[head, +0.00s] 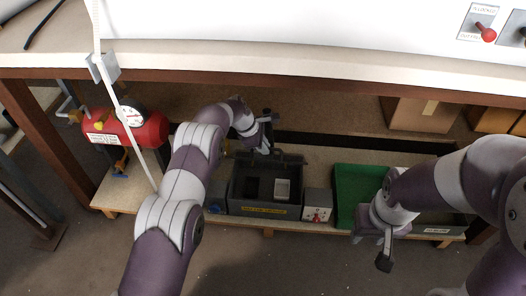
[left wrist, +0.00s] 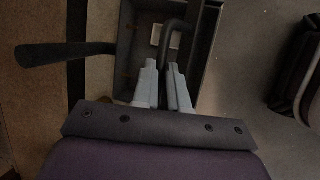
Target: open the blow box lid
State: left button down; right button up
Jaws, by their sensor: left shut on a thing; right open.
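The blow box (head: 237,190) is a dark grey box with a yellow label on its front, standing on the low shelf. Its inside shows, with a small light grey tray (head: 282,188) in the right part. The dark lid (head: 288,159) stands raised along the back edge. My left gripper (head: 266,134) is behind the box at the lid, its tips partly hidden in the head view. In the left wrist view its fingers (left wrist: 167,75) are shut on a dark curved handle (left wrist: 177,24). My right gripper (head: 379,250) is open and empty, in front of the green bin.
A green bin (head: 347,190) and a small grey switch box (head: 317,205) stand right of the blow box. A red air tank (head: 145,130) with a gauge is at left. The white worktop (head: 300,50) overhangs the shelf. Cardboard boxes (head: 420,114) sit at back right.

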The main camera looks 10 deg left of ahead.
pick_arm(q)
jog(key=shift+f, duration=0.3)
jog(key=c, duration=1.2)
grip_release()
jog(key=shift+f, duration=0.1)
jog(key=shift+o, duration=0.2)
jog(key=shift+w+f, duration=0.1)
jog(key=shift+w, duration=0.05)
jog(key=shift+r, duration=0.2)
jog(key=p+v, duration=0.3)
jog(key=v, duration=0.3)
jog(key=s+a+p, duration=0.2)
jog(key=s+a, duration=0.3)
jog(key=a, duration=0.5)
jog(key=shift+a+f, duration=0.3)
jog(key=shift+f, duration=0.2)
